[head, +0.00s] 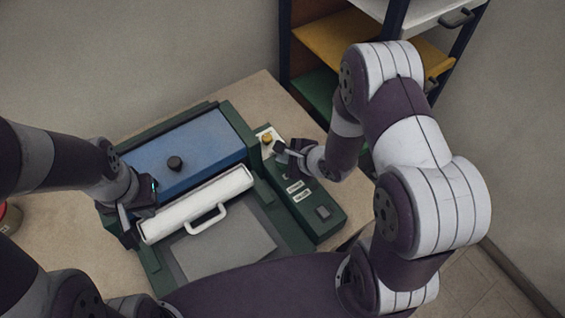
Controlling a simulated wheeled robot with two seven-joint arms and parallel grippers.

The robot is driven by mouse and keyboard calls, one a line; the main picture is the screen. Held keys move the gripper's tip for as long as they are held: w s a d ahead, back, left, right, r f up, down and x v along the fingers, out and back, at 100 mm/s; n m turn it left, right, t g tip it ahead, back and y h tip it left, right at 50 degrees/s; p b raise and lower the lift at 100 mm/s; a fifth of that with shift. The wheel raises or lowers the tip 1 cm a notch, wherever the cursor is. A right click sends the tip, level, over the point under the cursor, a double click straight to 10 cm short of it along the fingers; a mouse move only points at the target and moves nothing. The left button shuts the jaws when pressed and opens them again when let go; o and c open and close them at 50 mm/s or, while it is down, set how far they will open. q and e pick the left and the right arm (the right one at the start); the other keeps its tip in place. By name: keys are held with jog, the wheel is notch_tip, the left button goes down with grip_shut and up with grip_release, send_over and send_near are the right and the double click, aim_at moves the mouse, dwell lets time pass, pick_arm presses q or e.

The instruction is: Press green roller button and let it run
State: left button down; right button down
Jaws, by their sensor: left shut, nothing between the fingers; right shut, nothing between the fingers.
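A machine with a dark green frame (265,205) stands on the table, with a blue top (205,150) and a white roller (200,205) with a handle. Its control panel (328,226) on the right carries a yellow knob (267,138), small white labels and a dark square switch (322,212). I cannot pick out a green button; my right gripper hides part of the panel. My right gripper (280,148) is shut and empty over the panel's upper part, just beside the yellow knob; contact cannot be told. My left gripper (130,212) is shut and empty at the roller's left end.
A grey sheet or plate (225,245) lies in front of the roller. A shelf unit (325,40) stands behind at the right. A red container (8,217) is at the left edge. The table's left front is bare.

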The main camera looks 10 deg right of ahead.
dwell(0.4)
jog(key=shift+f, duration=0.45)
